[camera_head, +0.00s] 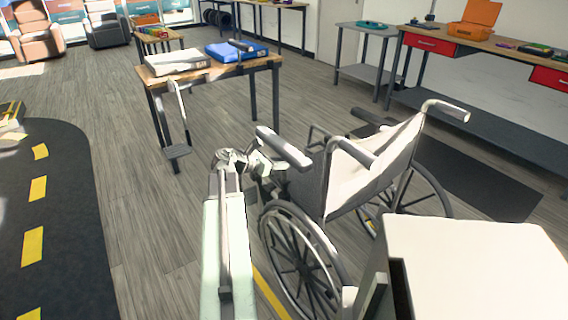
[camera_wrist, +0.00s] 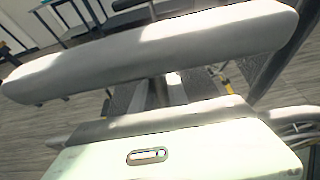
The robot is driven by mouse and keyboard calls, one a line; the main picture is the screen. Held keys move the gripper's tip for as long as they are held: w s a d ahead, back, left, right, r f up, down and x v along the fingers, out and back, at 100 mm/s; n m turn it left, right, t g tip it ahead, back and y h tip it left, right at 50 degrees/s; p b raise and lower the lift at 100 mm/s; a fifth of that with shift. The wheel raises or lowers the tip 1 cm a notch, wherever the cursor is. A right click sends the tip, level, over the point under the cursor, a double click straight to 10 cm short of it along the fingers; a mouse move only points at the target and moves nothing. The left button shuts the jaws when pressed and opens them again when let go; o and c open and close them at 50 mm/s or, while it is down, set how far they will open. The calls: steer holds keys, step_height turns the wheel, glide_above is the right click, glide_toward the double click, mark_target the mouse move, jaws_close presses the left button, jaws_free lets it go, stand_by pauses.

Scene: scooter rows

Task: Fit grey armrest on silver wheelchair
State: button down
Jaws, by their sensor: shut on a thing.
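The silver wheelchair (camera_head: 372,182) stands right of my arm, with a pale seat and back, large spoked wheels and push handles. One armrest pad (camera_head: 352,153) shows on its far side. My gripper (camera_head: 262,165) is shut on the grey armrest (camera_head: 285,148), a long rounded pad held level above the wheelchair's near side, over the front of the near wheel. In the wrist view the armrest (camera_wrist: 150,52) runs across the top, slightly tilted, with a short post below it behind the gripper (camera_wrist: 158,108). The post's lower end and any socket are hidden, so I cannot tell whether they touch.
A small table (camera_head: 215,68) with a white binder and a blue binder stands behind; a legrest (camera_head: 178,122) hangs at its front. A workbench (camera_head: 490,45) with an orange case lines the right wall. A dark mat (camera_head: 60,220) with yellow dashes lies left. Floor between is clear.

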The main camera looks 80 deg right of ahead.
mark_target(282, 174)
steer(key=shift+f+b, duration=2.4)
steer(key=shift+f, duration=0.15)
steer(key=c, duration=1.2)
jaws_free()
steer(key=p+v, duration=0.3)
steer(key=v, duration=0.4)
steer(key=shift+w+a, duration=0.25)
steer(key=shift+w, duration=0.05)
steer(key=shift+r, duration=0.15)
